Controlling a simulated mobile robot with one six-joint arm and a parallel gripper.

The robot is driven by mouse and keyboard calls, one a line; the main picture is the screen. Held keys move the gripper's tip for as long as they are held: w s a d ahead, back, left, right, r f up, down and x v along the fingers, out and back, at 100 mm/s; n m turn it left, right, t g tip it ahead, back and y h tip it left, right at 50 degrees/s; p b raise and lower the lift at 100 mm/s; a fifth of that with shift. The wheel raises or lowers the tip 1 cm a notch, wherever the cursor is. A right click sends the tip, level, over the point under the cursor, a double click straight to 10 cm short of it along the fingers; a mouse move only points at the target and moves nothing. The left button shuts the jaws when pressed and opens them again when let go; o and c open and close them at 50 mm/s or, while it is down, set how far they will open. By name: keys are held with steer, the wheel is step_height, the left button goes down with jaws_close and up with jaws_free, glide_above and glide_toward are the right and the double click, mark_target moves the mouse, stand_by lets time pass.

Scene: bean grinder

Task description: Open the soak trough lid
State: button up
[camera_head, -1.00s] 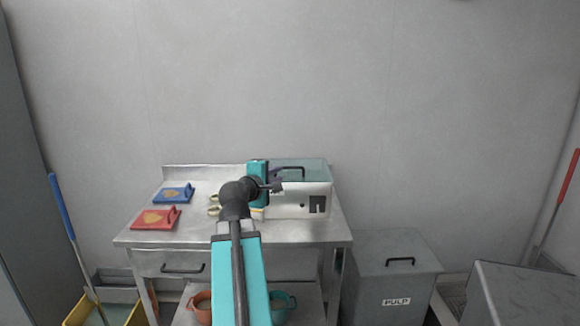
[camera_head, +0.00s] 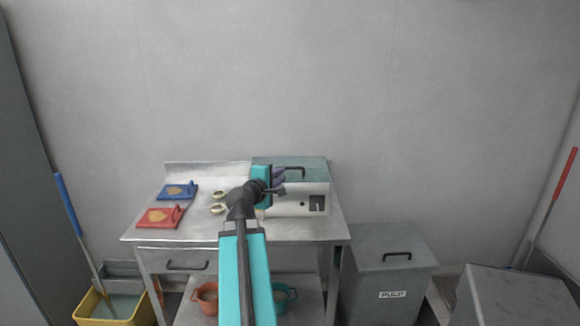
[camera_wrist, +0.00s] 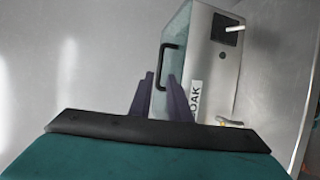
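The soak trough (camera_head: 297,204) is a pale metal box on the table's right side; part of its SOAK label (camera_wrist: 194,100) shows in the wrist view. Its grey-green lid (camera_head: 312,165) is shut, with a black bar handle (camera_head: 290,169) on top. The lid also shows in the wrist view (camera_wrist: 178,30), with the handle (camera_wrist: 166,64) just beyond my fingers. My gripper (camera_head: 279,182) is at the trough's left front, close to the handle. In the wrist view its purple fingers (camera_wrist: 157,98) stand apart with nothing between them. My arm hides the trough's left end.
Blue (camera_head: 178,191) and red (camera_head: 160,216) boards lie on the left of the steel table (camera_head: 200,235). Two small ring-shaped items (camera_head: 218,209) lie left of my wrist. A grey PULP bin (camera_head: 390,275) stands right of the table. A yellow bucket (camera_head: 105,308) stands at lower left.

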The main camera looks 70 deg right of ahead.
mark_target(291, 168)
steer(key=shift+r, duration=0.15)
steer(key=shift+s+d+f+p, duration=0.1)
steer(key=shift+d+f+p, duration=0.3)
steer(key=shift+d+p, duration=1)
steer(key=shift+d+f+p, duration=0.35)
steer(key=shift+d+p, duration=0.2)
steer(key=shift+d, duration=1.7)
steer(key=shift+s+d+f+p, duration=0.1)
steer(key=shift+d+f+p, duration=0.3)
steer(key=shift+d+p, duration=1)
steer(key=shift+d+b, duration=0.4)
steer(key=shift+b, duration=0.05)
jaws_close()
